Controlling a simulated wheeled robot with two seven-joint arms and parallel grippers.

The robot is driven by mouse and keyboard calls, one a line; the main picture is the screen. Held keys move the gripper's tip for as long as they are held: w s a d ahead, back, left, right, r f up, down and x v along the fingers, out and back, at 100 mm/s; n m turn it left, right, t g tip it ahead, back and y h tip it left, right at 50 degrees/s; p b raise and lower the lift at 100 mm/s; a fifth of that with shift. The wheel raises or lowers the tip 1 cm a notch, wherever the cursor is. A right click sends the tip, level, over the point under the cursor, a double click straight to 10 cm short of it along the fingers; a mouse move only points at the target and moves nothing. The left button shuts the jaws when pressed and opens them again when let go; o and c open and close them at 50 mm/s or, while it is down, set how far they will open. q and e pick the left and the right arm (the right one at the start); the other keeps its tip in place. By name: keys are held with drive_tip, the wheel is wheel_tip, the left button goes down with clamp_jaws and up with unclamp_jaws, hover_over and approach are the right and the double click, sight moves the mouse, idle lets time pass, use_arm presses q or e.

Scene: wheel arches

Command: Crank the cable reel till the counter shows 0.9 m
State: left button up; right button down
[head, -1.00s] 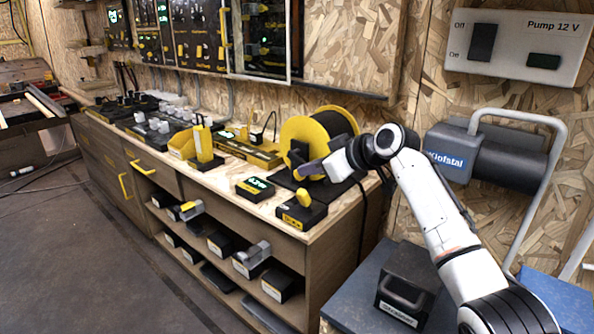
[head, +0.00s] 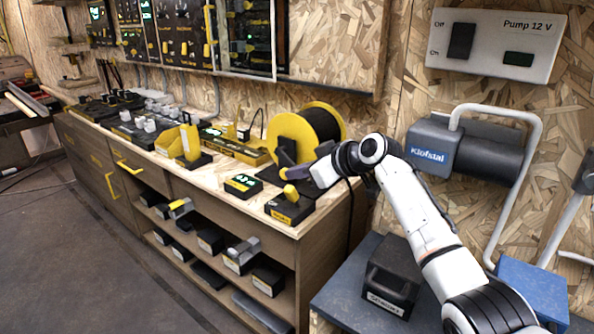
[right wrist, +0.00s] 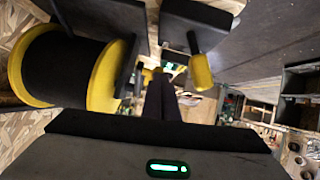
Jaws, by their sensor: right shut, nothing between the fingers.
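The cable reel (head: 322,122), a dark drum between yellow flanges, stands on the workbench; it fills the left of the right wrist view (right wrist: 70,68). A dark crank arm shows against its near flange (right wrist: 128,68). The small black counter (head: 243,184) has a green display, too small to read. My right gripper (head: 285,173) is in front of the reel, pointing left, its dark fingers together and empty. In the right wrist view the fingers (right wrist: 160,98) lie between the reel and a yellow lever, apart from the crank. My left gripper is not in view.
A black box with a yellow lever (head: 290,207) sits at the bench's front edge, close below my right gripper. A yellow bin (head: 178,143) and a yellow tray (head: 232,146) stand farther left. A blue table (head: 345,297) with a black case is at the right.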

use_arm(q)
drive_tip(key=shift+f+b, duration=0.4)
drive_tip(key=shift+b, duration=0.1)
use_arm(e)
drive_tip(key=shift+a+f, duration=0.1)
drive_tip(key=shift+f, duration=0.6)
use_arm(q)
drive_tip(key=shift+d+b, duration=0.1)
drive_tip(key=shift+b, duration=0.4)
use_arm(e)
drive_tip(key=shift+f+t+y, duration=0.25)
drive_tip(key=shift+t+y, duration=0.05)
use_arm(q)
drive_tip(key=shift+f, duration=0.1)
use_arm(e)
drive_tip(key=shift+w, duration=0.1)
use_arm(q)
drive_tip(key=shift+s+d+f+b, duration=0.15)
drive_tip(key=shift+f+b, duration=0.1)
drive_tip(key=shift+b, duration=0.15)
use_arm(e)
drive_tip(key=shift+a+f, duration=0.1)
drive_tip(key=shift+f, duration=0.15)
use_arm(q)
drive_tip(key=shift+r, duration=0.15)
use_arm(e)
drive_tip(key=shift+w+a+f, duration=0.1)
drive_tip(key=shift+f, duration=0.2)
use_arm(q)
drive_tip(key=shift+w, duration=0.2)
